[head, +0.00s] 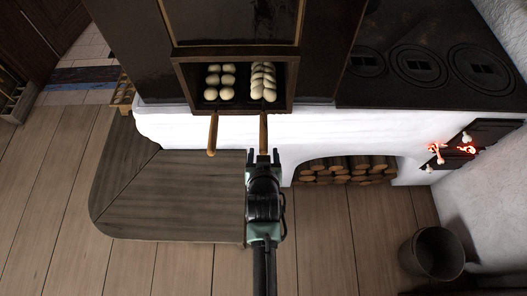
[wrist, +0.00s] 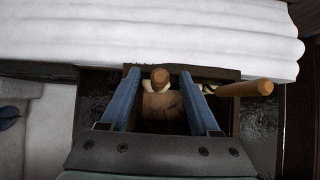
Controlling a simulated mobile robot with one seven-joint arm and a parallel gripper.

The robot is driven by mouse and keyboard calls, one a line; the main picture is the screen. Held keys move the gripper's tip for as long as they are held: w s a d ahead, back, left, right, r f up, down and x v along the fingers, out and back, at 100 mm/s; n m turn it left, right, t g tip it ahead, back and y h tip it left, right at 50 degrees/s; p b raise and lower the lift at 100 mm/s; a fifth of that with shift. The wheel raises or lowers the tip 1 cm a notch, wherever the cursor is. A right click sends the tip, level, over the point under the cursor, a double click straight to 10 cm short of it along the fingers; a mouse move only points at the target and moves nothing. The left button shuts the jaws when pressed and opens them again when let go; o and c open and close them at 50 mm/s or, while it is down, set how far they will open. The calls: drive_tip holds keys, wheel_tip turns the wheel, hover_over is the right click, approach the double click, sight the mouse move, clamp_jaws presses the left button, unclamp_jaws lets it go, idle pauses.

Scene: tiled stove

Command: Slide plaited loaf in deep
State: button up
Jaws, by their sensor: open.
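The plaited loaf (head: 263,82), pale and knotted, lies on the right side inside the oven opening (head: 179,88). A wooden handle (head: 263,128) runs from under it out over the white ledge. My gripper (head: 263,156) is open at the near end of this handle. In the wrist view a handle end (wrist: 160,76) shows between the open fingers of my gripper (wrist: 159,92); I cannot tell whether they touch it. Pale dough shows behind the handle there, mostly hidden.
Several round rolls (head: 220,80) lie left of the loaf, with a second handle (head: 212,135) sticking out; it is beside my fingers in the wrist view (wrist: 248,89). A wooden bench (head: 175,195) stands below left. A fire glows at right (head: 448,152). A bucket (head: 435,254) stands lower right.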

drive_tip(key=shift+c, duration=0.4)
clamp_jaws()
idle(0.4)
